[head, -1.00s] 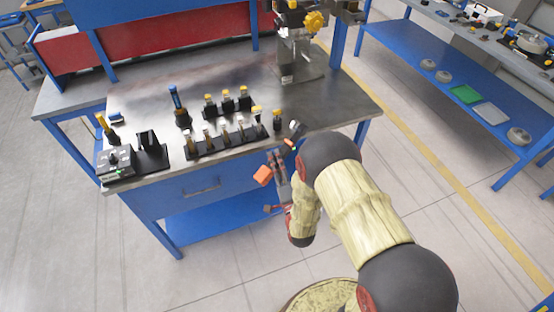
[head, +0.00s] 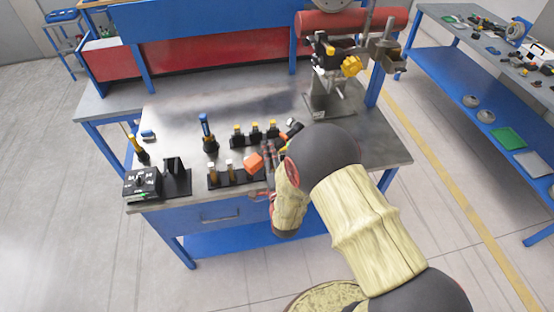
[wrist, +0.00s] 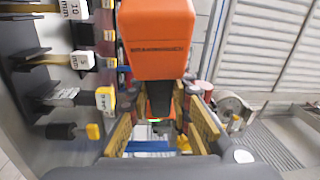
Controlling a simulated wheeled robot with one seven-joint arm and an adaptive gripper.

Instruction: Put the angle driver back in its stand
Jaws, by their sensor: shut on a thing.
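The angle driver, with an orange block-shaped end (head: 254,163) and a dark body, is held in my gripper (head: 271,163) over the front edge of the workbench. In the wrist view its orange end (wrist: 157,40) fills the top middle, and its dark body runs down between the fingers of my gripper (wrist: 160,128). The fingers are shut on it. A black stand with an upright holder (head: 175,180) is at the bench's front left and looks empty; I take it as the driver's stand. My gripper is well to the right of it. My arm partly hides the driver.
A blue-topped upright tool (head: 208,133) stands between stand and racks. A press (head: 335,85) is at the back right.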

